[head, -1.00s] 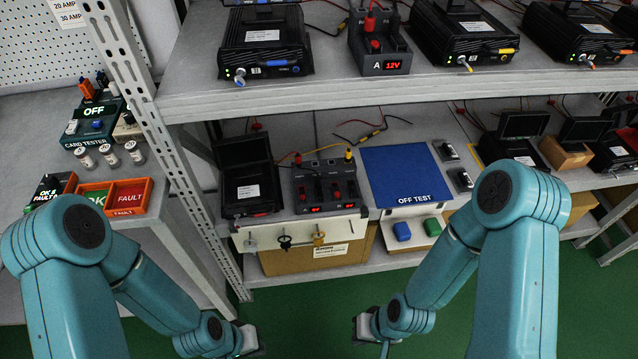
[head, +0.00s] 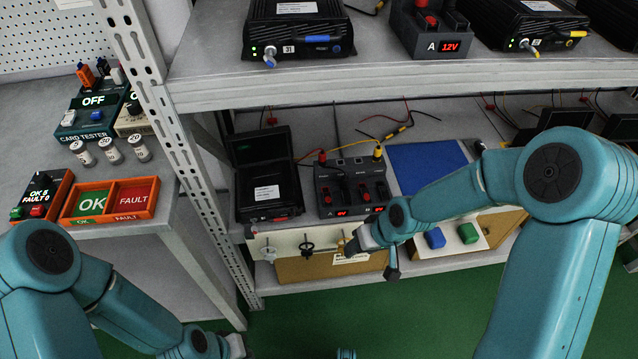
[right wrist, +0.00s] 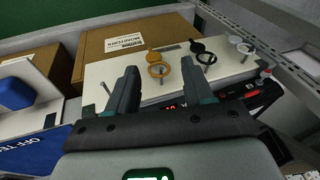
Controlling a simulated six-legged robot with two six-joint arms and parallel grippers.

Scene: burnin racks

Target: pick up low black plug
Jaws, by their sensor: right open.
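The black plug (head: 307,247) hangs on the white panel under the lower shelf, between a pale plug (head: 268,254) and a gold plug (head: 345,243). In the right wrist view the black plug (right wrist: 203,55) lies right of the gold plug (right wrist: 158,68) and beyond the right fingertip. My right gripper (head: 372,240) is by the gold plug, to the right of the black one. Its open, empty fingers (right wrist: 160,78) point at the panel, with the gold plug showing between them. My left gripper (head: 236,346) is low at the bottom edge, its jaws unclear.
Blue and green blocks (head: 436,238) sit to the right. A rack post (head: 195,150) stands left.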

